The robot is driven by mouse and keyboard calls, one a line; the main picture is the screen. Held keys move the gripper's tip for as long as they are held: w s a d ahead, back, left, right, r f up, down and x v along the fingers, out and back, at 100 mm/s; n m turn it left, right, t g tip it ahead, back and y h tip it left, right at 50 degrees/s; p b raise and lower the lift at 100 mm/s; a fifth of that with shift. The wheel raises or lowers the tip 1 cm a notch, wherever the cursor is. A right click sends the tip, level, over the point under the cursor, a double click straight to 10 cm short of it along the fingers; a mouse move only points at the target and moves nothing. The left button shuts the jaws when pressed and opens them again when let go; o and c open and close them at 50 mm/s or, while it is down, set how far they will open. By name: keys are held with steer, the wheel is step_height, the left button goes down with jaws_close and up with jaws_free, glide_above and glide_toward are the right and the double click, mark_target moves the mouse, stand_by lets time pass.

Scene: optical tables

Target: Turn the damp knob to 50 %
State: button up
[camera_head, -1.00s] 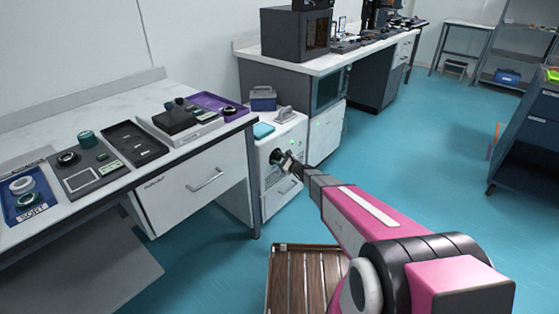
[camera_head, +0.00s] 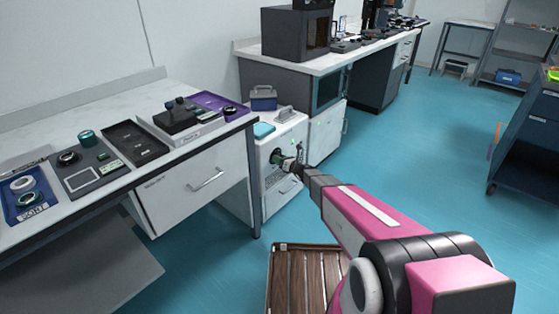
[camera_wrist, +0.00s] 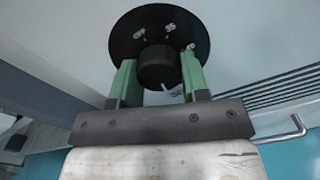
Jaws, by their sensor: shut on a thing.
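The damp knob (camera_wrist: 158,66) is a black round knob on a larger black dial disc (camera_wrist: 158,22) with small pale marks. The disc is on the front of a white cabinet (camera_head: 267,181). In the wrist view my gripper (camera_wrist: 160,75) has its two green fingers on either side of the knob, shut on it. In the head view my gripper (camera_head: 281,160) reaches the cabinet front, and the knob is mostly hidden there by the gripper. The marks are too small and blurred to read a percentage.
Vent slots (camera_wrist: 270,95) and a handle (camera_wrist: 288,130) lie to the right of the dial. A white bench with a drawer (camera_head: 195,185) stands to the left. A wooden slatted platform (camera_head: 300,280) is on the floor below my arm.

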steer(key=shift+f+m, duration=0.1)
steer(key=shift+m, duration=0.6)
steer(key=shift+s, duration=0.1)
steer(key=o, duration=0.9)
steer(key=v, duration=1)
steer(key=shift+s+d, duration=0.25)
steer(key=shift+d, duration=0.1)
